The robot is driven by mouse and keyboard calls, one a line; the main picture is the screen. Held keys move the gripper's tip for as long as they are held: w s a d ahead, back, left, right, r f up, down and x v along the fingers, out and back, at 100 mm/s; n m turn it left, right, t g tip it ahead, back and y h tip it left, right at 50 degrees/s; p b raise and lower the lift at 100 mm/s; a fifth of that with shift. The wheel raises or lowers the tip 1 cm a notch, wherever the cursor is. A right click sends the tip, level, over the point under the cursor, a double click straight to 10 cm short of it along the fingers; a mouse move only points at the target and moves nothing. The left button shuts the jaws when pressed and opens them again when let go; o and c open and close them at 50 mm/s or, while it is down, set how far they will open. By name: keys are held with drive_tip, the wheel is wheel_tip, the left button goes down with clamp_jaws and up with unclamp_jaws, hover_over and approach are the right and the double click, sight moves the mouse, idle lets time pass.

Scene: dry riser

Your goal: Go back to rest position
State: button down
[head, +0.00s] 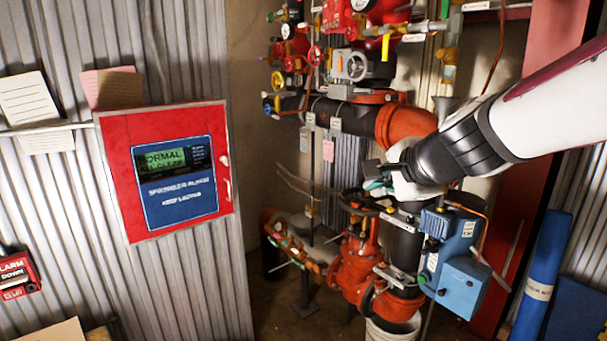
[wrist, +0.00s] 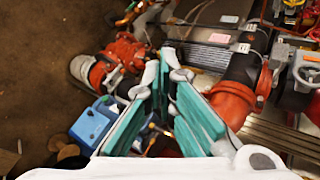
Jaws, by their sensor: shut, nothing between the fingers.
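My gripper (head: 378,178) shows in the head view at the end of my white and black arm, which reaches in from the right. It is in front of the riser pipework, above the blue box. In the wrist view my gripper (wrist: 167,72) has its teal-padded fingers converging at the tips, with nothing held between them. In that view the fingers point toward the orange and black pipes. The head view does not show whether the gripper touches any pipe.
A blue box (head: 453,262) sits below my arm, beside the orange valve (head: 357,262). Orange pipe (head: 405,126) and several small valves stand behind. A red alarm panel (head: 168,168) is on the corrugated wall at left. Blue rolls (head: 541,278) stand at the right.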

drive_tip(key=s+d+f+n+g+h, duration=0.1)
drive_tip(key=s+d+f+n+g, duration=0.1)
drive_tip(key=s+n, duration=0.6)
drive_tip(key=s+d+f+n+g+h, duration=0.1)
drive_tip(key=s+d+f+n+g, duration=0.2)
drive_tip(key=s+n, duration=0.5)
drive_tip(key=s+f, duration=0.1)
drive_tip(key=s, duration=1)
drive_tip(key=shift+d+f+h, duration=0.15)
drive_tip(key=shift+h, duration=0.15)
